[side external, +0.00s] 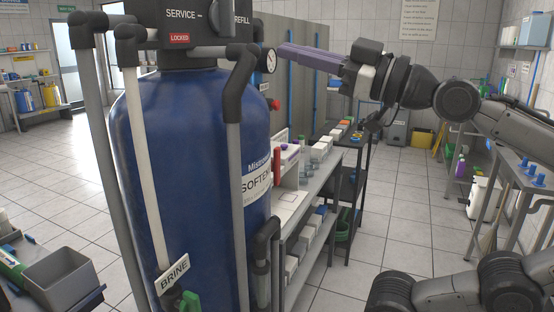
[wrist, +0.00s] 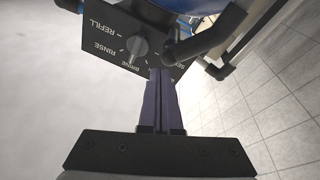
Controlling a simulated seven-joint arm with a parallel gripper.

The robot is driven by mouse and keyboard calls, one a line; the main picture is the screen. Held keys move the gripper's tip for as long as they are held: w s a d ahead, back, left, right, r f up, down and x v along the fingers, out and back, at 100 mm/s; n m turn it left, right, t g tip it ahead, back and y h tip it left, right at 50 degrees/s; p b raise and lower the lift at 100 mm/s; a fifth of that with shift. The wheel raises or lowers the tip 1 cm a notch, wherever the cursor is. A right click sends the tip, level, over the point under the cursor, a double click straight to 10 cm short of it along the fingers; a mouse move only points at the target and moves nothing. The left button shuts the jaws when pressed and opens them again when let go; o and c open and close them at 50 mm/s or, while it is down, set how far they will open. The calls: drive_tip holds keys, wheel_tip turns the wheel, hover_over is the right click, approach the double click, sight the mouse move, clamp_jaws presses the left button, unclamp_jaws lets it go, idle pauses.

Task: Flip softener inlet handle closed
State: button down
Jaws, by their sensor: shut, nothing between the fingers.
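The blue softener tank (side external: 190,150) stands in the left half of the side view. Its black control head (side external: 165,25) reads SERVICE and REFILL and carries a red LOCKED tag. A red knob (side external: 275,104) shows at the tank's upper right, below a round gauge (side external: 270,61). A green handle (side external: 189,302) shows low by the BRINE label. I cannot tell which part is the inlet handle. My gripper (side external: 284,54), with long purple fingers, is shut and empty beside the gauge. In the wrist view, its fingertips (wrist: 160,72) point toward the control head's selector knob (wrist: 137,48); contact is unclear.
Grey pipes with black elbows (side external: 240,85) run down the tank front. A shelf unit (side external: 310,200) with boxes and bottles stands right of the tank. A grey bin (side external: 60,280) sits at lower left. Tiled floor (side external: 400,200) is open at the centre right.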

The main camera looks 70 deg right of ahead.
wheel_tip(320, 180, up, 9)
drive_tip(key=s+d+m+t+h, duration=0.2)
drive_tip(key=d+m+t+h, duration=0.1)
drive_tip(key=t+h, duration=0.1)
drive_tip(key=w+d+f+m+g+h, duration=0.4)
drive_tip(key=d+f+m+g+h, duration=0.2)
drive_tip(key=d+f+h, duration=0.15)
drive_tip(key=w+d+f+m+g+h, duration=0.3)
drive_tip(key=d+f+m+g+h, duration=0.3)
drive_tip(key=d+f+g, duration=0.15)
drive_tip(key=n+t+y, duration=0.2)
drive_tip(key=n+y, duration=0.4)
drive_tip(key=n, duration=1.4)
approach(277, 158)
drive_tip(key=s+a+r, duration=0.1)
drive_tip(key=a, duration=0.2)
drive_tip(key=shift+s+a+h, duration=0.1)
drive_tip(key=shift+h, duration=0.15)
drive_tip(key=shift+x, duration=5.05)
